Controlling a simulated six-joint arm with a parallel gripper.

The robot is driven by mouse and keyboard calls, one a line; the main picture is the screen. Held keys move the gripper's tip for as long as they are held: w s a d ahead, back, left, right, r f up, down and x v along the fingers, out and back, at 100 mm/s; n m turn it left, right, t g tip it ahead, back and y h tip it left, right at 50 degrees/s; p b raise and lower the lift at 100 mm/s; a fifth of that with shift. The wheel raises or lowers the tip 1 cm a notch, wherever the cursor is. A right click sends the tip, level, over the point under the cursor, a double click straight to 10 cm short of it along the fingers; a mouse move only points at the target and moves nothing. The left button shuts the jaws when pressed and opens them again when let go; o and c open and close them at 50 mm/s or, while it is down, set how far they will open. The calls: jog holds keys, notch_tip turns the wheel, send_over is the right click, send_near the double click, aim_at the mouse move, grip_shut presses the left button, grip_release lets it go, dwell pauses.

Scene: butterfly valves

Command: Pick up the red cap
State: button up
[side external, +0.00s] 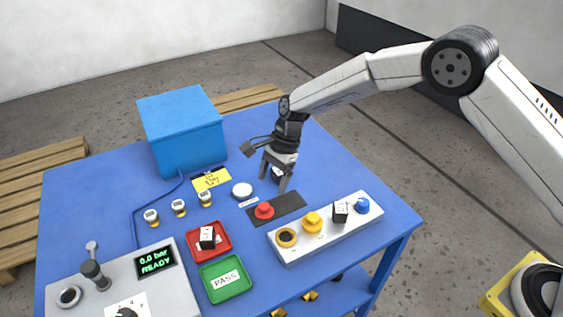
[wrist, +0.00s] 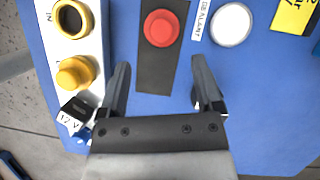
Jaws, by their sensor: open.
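The red cap (side external: 264,210) is a round red piece on a dark strip (side external: 290,205) on the blue table. In the wrist view the red cap (wrist: 161,28) lies near the top, beyond my fingertips and roughly centred between them. My gripper (side external: 274,180) points down above the table, behind the cap in the side view. Its fingers are apart with nothing between them, as the wrist view also shows (wrist: 160,66). The cap is fully visible and apart from the fingers.
A white block (side external: 296,250) with yellow and blue parts and a black cube (side external: 340,211) stands right of the cap. A white disc (side external: 242,190), a red tray (side external: 224,251), a green tray (side external: 245,289) and a blue box (side external: 181,110) are also on the table.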

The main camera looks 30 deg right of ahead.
aim_at(264, 205)
jog(key=shift+a+f, duration=0.1)
jog(key=shift+x, duration=3.75)
jog(key=shift+w, duration=0.1)
jog(key=c, duration=0.9)
jog(key=shift+r, duration=0.85)
jog(key=shift+s+d+r, duration=0.85)
jog(key=shift+s+r, duration=1)
jog(key=shift+s, duration=0.35)
jog(key=shift+s+d+r, duration=0.9)
jog(key=shift+s+r, duration=1)
jog(key=shift+s, duration=0.3)
jog(key=shift+s+d+r, duration=0.85)
jog(key=shift+s+r, duration=1)
jog(key=shift+s, duration=0.3)
